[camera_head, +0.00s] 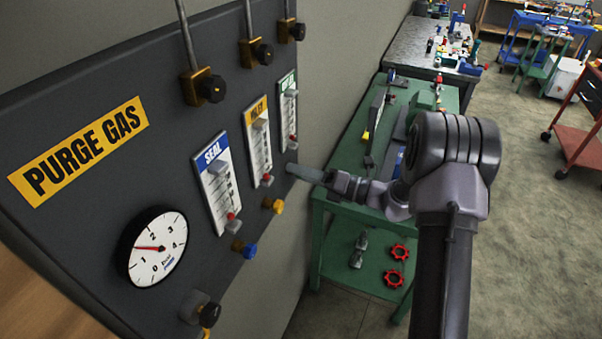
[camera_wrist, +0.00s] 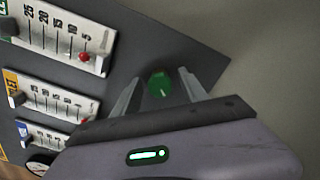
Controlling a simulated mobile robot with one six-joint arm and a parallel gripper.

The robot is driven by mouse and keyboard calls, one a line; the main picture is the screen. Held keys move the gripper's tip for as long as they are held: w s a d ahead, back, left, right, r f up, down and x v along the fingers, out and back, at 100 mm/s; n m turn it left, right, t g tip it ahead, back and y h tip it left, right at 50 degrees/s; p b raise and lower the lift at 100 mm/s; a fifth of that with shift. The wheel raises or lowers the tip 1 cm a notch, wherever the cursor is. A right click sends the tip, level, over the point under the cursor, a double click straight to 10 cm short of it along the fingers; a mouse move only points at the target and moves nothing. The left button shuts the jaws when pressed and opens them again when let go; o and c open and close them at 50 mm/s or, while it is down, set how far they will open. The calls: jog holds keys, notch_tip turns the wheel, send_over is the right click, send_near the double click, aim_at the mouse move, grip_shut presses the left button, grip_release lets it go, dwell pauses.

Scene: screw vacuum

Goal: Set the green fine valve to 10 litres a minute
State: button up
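The green fine valve knob (camera_wrist: 159,84) shows between the two fingers of my gripper (camera_wrist: 158,90) in the wrist view, with a pale mark on its face. My gripper is open, one finger on each side of the knob; whether they touch it I cannot tell. In the head view my gripper (camera_head: 297,171) reaches the panel below the green-labelled flowmeter (camera_head: 289,110) and hides the knob. This flowmeter (camera_wrist: 55,34) also shows in the wrist view, scale 5 to 25. Its red ball (camera_wrist: 84,57) sits near the 5 mark, at the low end.
Black knobs (camera_head: 291,30) stick out along the panel's top. A pressure gauge (camera_head: 157,248) is at lower left. A green bench (camera_head: 345,180) with tools stands behind my arm.

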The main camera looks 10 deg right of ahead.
grip_shut()
jog(key=shift+n, duration=0.3)
jog(key=n+b, duration=0.2)
jog(key=shift+f+n, duration=0.15)
jog(key=shift+n, duration=0.15)
jog(key=n+b, duration=0.2)
jog(key=n, duration=0.1)
jog(key=shift+f+n, duration=0.1)
jog(key=shift+n, duration=0.3)
jog(key=shift+n+b, duration=2.05)
jog(key=shift+n, duration=0.25)
jog(key=shift+o, duration=0.6)
grip_release()
jog(key=shift+r, duration=0.2)
